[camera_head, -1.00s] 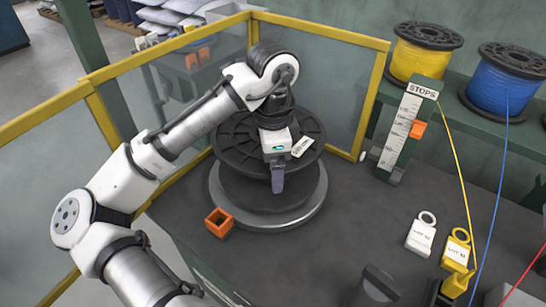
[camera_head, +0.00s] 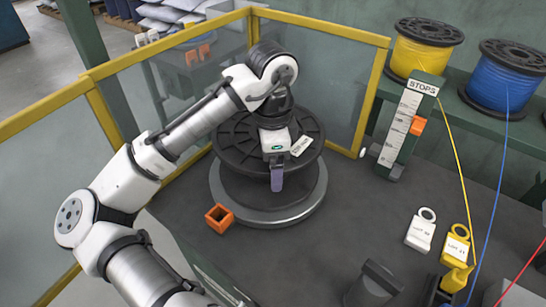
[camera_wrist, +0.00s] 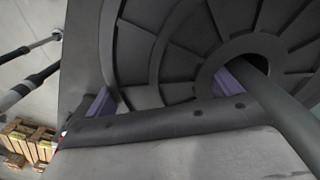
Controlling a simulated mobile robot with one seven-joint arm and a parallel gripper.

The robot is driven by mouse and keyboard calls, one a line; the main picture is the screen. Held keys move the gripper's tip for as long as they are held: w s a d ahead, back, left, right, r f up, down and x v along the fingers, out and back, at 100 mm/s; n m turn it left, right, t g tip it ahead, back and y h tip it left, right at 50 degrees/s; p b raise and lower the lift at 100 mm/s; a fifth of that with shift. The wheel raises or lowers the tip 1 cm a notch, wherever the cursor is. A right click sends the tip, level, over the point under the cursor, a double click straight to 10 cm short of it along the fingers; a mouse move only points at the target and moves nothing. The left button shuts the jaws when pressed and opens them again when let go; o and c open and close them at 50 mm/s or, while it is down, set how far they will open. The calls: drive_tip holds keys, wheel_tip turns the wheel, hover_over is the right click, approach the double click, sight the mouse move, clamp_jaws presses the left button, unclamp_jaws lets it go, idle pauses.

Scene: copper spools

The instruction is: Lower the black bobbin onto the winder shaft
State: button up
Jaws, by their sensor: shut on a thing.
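The black bobbin (camera_head: 235,148) lies flat above the round silver winder plate (camera_head: 300,218). My gripper (camera_head: 277,180) is shut on the bobbin at its upper flange, on the near right side. In the wrist view, one purple finger of my gripper (camera_wrist: 163,97) shows in the central hole and the other at the flange's outer edge. A grey rod, seemingly the winder shaft (camera_wrist: 280,105), shows through the hole of the bobbin (camera_wrist: 165,50). My arm hides the shaft in the head view. I cannot tell whether the bobbin's underside touches the plate.
An orange square block (camera_head: 219,218) stands by the plate's left front. A STOPS scale post (camera_head: 403,130) with an orange slider stands to the right. Yellow-framed clear panels (camera_head: 320,85) close the back and left. White and yellow tags (camera_head: 421,232) lie at the right.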

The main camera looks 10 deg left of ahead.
drive_tip(key=shift+w+a+f, duration=0.15)
drive_tip(key=o, duration=1.6)
wheel_tip(320, 180, up, 14)
drive_tip(key=shift+r+p, duration=0.1)
drive_tip(key=shift+p, duration=0.65)
drive_tip(key=shift+s, duration=0.25)
